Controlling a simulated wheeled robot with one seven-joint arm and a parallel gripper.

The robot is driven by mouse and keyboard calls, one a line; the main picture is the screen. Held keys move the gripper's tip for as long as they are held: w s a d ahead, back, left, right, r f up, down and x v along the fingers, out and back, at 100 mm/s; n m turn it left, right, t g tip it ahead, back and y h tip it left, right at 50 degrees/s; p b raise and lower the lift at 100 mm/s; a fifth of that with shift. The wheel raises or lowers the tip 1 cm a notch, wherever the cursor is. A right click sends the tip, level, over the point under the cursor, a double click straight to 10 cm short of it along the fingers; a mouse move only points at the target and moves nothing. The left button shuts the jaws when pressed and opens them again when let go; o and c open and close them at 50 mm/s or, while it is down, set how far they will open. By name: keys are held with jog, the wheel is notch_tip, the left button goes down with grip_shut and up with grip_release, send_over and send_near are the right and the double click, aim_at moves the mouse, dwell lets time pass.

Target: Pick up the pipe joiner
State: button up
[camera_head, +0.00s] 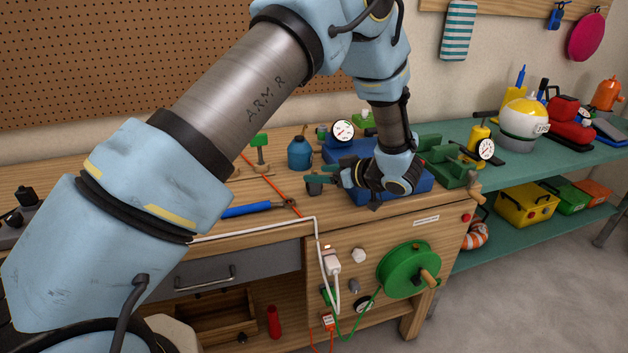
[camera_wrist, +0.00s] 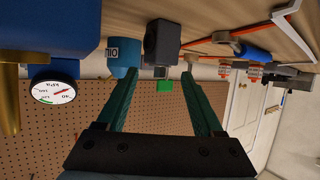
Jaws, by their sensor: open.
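A dark grey blocky piece (camera_wrist: 162,42), which looks like the pipe joiner, is at the bench surface in the wrist view, which appears upside down. It lies beyond my fingertips and roughly between their lines. My gripper (camera_wrist: 160,76) has two green fingers spread apart, with nothing held between them. In the head view my gripper (camera_head: 330,182) is low over the workbench, pointing left. A dark piece (camera_head: 315,186) shows at its tip there; I cannot tell the joiner from the fingers in that view.
A blue container (camera_head: 300,153) and a pressure gauge (camera_head: 343,131) stand behind my gripper. A blue-handled tool (camera_head: 246,210) and an orange cord (camera_head: 284,197) lie to the left on the workbench (camera_head: 190,240). A green vise-like tool (camera_head: 445,165) is to the right.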

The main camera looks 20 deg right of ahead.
jog(key=shift+w+a+f, duration=0.2)
jog(key=shift+w+f, duration=0.05)
jog(key=shift+w, duration=0.3)
grip_shut()
jog(key=shift+f, duration=0.1)
